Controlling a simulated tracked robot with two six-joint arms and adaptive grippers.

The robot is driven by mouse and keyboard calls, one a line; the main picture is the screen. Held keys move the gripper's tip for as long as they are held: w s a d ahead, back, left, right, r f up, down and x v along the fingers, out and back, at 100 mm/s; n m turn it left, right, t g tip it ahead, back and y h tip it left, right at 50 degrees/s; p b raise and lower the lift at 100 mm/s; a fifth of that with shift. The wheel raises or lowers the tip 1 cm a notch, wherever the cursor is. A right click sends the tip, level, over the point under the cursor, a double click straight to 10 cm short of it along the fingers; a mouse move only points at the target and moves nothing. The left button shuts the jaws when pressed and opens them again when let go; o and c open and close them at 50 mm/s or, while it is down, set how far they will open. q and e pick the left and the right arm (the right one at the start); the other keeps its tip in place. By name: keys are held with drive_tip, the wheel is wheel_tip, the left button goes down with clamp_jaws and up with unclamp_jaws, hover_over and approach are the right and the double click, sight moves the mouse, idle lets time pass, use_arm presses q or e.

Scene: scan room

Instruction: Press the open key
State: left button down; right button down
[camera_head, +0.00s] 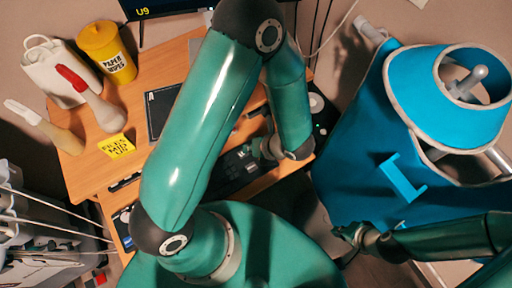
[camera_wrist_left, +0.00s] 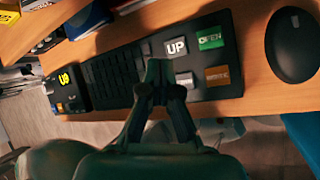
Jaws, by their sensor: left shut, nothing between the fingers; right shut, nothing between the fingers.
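The green OPEN key (camera_wrist_left: 211,38) is on a black keyboard (camera_wrist_left: 116,76) in the left wrist view. It sits right of the grey UP key (camera_wrist_left: 177,47). A pale key (camera_wrist_left: 184,79) and a brown key (camera_wrist_left: 217,76) lie below them. My left gripper (camera_wrist_left: 157,66) is shut and empty, its tips just left of the UP key in that view; contact cannot be told. In the head view the left gripper (camera_head: 262,150) is over the desk, partly hidden by its wrist. My right gripper (camera_head: 346,233) is shut and empty, apart from the desk.
A black mouse (camera_wrist_left: 293,45) lies right of the keyboard on the wooden desk (camera_head: 85,170). A yellow wipes tub (camera_head: 106,54), a white jug (camera_head: 55,70) and a yellow note (camera_head: 116,146) are at the desk's left. A blue machine (camera_head: 350,165) stands at right.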

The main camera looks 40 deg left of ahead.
use_arm(q)
drive_tip(key=w+a+r+m+t+y, duration=0.1)
drive_tip(key=w+r+m+t, duration=0.2)
drive_tip(key=w, duration=0.2)
drive_tip(key=shift+w+y, duration=0.25)
drive_tip(key=shift+y, duration=0.15)
wheel_tip(320, 180, down, 9)
drive_tip(key=b, duration=0.7)
drive_tip(key=shift+r+b, duration=0.1)
drive_tip(key=shift+b, duration=0.25)
idle(0.6)
drive_tip(key=shift+s+f+b, duration=0.1)
drive_tip(key=shift+f+b, duration=0.25)
drive_tip(key=shift+b, duration=0.1)
